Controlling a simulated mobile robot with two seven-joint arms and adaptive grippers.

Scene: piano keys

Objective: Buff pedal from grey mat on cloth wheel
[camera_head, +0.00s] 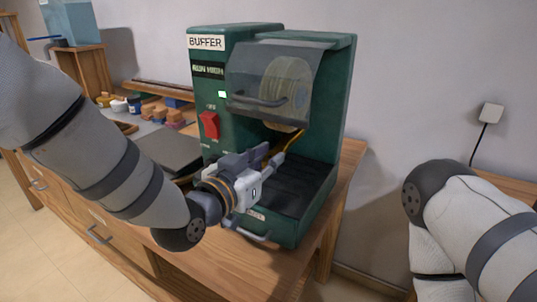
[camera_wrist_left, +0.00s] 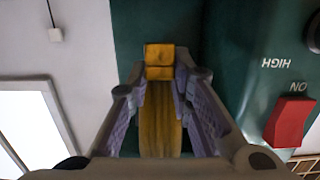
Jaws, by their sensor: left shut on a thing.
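The green buffer (camera_head: 221,150) stands on a wooden bench. Its pale cloth wheel (camera_head: 290,88) sits behind a clear shield (camera_head: 250,70). My left gripper (camera_head: 268,158) is shut on the brass-coloured pedal (camera_head: 293,142), in front of the buffer's opening and below the wheel. In the left wrist view the pedal (camera_wrist_left: 160,110) runs lengthwise between the fingers, its blocky end beyond the tips. I cannot tell whether the pedal touches the wheel. The dark grey mat (camera_head: 168,148) lies on the bench left of the buffer, partly hidden by my left arm. My right gripper is out of view.
The red switch (camera_head: 209,125) and a lit green lamp (camera_head: 222,94) are on the buffer's front. A dark tray (camera_head: 285,190) with a front handle lies under the wheel. Small jars and blocks (camera_head: 165,108) stand at the back left. A wall socket (camera_head: 490,112) is at right.

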